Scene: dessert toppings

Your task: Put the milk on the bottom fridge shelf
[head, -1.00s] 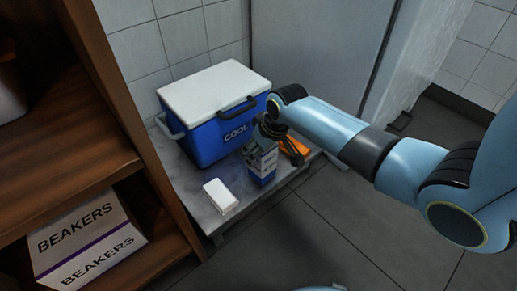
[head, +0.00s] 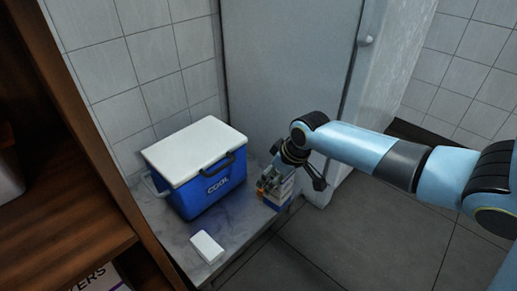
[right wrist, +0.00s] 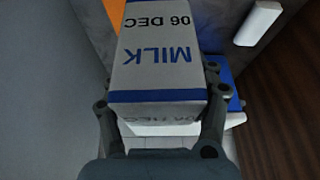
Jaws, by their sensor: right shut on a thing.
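The milk is a white and blue carton (head: 282,190) held in my right gripper (head: 294,176) over the right end of the low grey table. In the right wrist view the carton (right wrist: 158,50) shows "MILK" and "06 DEC" between the two fingers of the gripper (right wrist: 158,112). A tall pale panel with a small handle (head: 290,80), seemingly the fridge, stands behind the table. Its shelves do not show. My left gripper is not in view.
A blue cooler with a white lid (head: 205,180) stands left of the milk. A small white box (head: 206,247) lies on the grey table (head: 178,238) in front. An orange thing (head: 262,189) is partly hidden beside the milk. A wooden shelf (head: 60,225) stands at left; the floor at right is clear.

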